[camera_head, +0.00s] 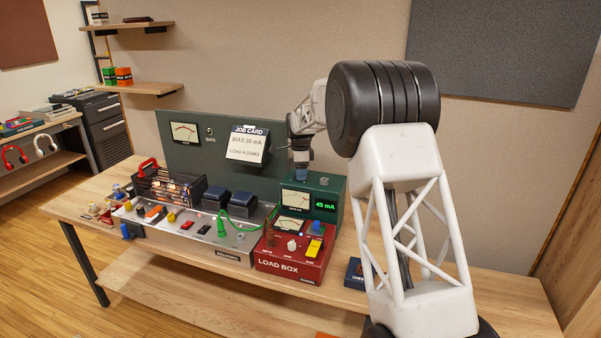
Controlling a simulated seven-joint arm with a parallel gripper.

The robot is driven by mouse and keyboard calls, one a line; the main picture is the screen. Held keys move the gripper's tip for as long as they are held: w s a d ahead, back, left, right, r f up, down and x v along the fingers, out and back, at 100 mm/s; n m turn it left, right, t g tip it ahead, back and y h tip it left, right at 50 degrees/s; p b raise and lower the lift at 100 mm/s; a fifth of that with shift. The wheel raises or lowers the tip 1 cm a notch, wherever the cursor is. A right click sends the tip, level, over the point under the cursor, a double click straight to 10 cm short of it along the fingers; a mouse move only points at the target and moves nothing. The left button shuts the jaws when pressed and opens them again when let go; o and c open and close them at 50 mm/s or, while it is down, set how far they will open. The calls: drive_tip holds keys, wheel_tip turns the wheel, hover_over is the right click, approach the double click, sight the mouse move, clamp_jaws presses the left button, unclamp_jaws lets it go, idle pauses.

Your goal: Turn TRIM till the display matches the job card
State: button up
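The job card (247,144) is on the green back panel and reads "BIAS 30 mA" and "LOAD 4 OHMS". The green meter box (331,187) stands at the right of the bench. Its lit display (325,206) reads 45 mA in green digits. A small round knob (324,181) sits on the box's top; I cannot read a TRIM label. My gripper (301,175) points down at the left part of the box's top, left of that knob. Its fingertips are too small to tell whether they are open or touch anything.
The red load box (291,263) stands in front of the green box. A grey amp chassis (192,232) with transformers, tubes and a green lead fills the bench to the left. My arm hides the bench right of the green box. Part of a dark blue box (355,272) shows there.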

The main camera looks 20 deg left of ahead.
drive_tip(key=c, duration=0.6)
